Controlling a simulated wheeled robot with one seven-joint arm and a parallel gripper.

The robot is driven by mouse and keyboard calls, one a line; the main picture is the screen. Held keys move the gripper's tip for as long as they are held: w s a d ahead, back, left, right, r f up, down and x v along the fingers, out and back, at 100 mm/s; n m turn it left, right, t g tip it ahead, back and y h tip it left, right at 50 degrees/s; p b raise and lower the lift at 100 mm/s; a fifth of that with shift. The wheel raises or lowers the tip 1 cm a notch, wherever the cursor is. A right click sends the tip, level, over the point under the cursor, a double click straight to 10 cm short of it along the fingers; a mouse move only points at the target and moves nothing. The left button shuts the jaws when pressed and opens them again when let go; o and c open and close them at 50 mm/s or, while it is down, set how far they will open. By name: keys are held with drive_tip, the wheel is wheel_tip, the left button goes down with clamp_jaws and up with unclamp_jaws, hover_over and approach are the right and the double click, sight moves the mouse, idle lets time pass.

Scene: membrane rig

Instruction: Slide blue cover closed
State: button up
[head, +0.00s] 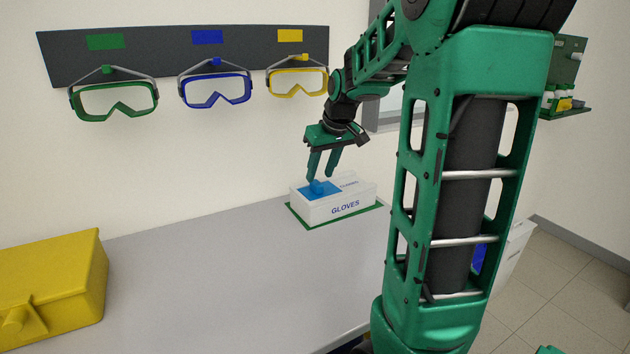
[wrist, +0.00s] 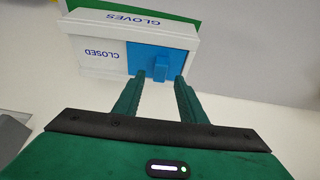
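The white glove box (head: 338,208) stands on the grey table, with "GLOVES" on its front. Its blue cover (head: 331,190) lies on the left part of the top and has a raised blue knob (head: 317,187). The white part of the top beside the cover carries print; in the wrist view (wrist: 103,52) it reads "CLOSED", upside down. My gripper (head: 319,179) is over the cover, pointing down, fingers apart. In the wrist view the knob (wrist: 161,66) appears between and just beyond the fingertips (wrist: 160,77). I cannot tell whether they touch it.
The box sits on a green mat (head: 300,218). A yellow case (head: 50,285) stands at the table's left. Green (head: 107,81), blue (head: 208,75) and yellow goggles (head: 290,68) hang on the wall rack behind. The table between case and box is clear.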

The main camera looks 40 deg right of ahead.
drive_tip(key=v, duration=0.6)
drive_tip(key=shift+r, duration=0.25)
drive_tip(key=shift+s, duration=0.15)
drive_tip(key=s+a+f+m+g, duration=0.1)
drive_tip(key=s+a+f, duration=0.3)
drive_tip(key=s, duration=0.4)
drive_tip(key=s+a+f+m+g, duration=0.2)
drive_tip(key=s+a+f, duration=0.2)
drive_tip(key=s, duration=0.5)
drive_tip(key=s+a+f+m+g, duration=0.1)
drive_tip(key=s+a+f, duration=0.3)
drive_tip(key=s, duration=0.5)
drive_tip(key=shift+f+m+g+y, duration=0.3)
drive_tip(key=shift+f+y, duration=0.1)
drive_tip(key=shift+f, duration=0.35)
drive_tip(key=shift+w+f, duration=0.2)
drive_tip(key=shift+w, duration=0.45)
